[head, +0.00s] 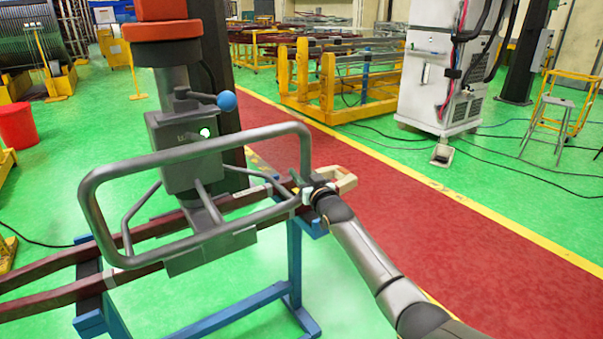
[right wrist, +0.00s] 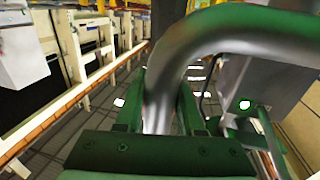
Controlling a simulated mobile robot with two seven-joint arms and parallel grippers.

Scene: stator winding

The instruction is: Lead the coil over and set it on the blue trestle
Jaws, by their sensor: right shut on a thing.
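The coil (head: 52,295), two long dark red bars with pale bands and a beige end at the right, hangs under a grey clamp (head: 212,250) of a lifting device. The blue trestle (head: 294,262) stands beneath it; the bars cross over its top, and I cannot tell whether they touch it. My right gripper (head: 308,192) is at the right end of the device's grey handle loop (head: 200,149). In the right wrist view it is shut on the handle tube (right wrist: 190,50). My left gripper is not in view.
Yellow racks (head: 330,90) and a white cabinet (head: 440,75) stand at the back. A red walkway (head: 420,215) runs along the right side. A red bin (head: 17,125) is at the left.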

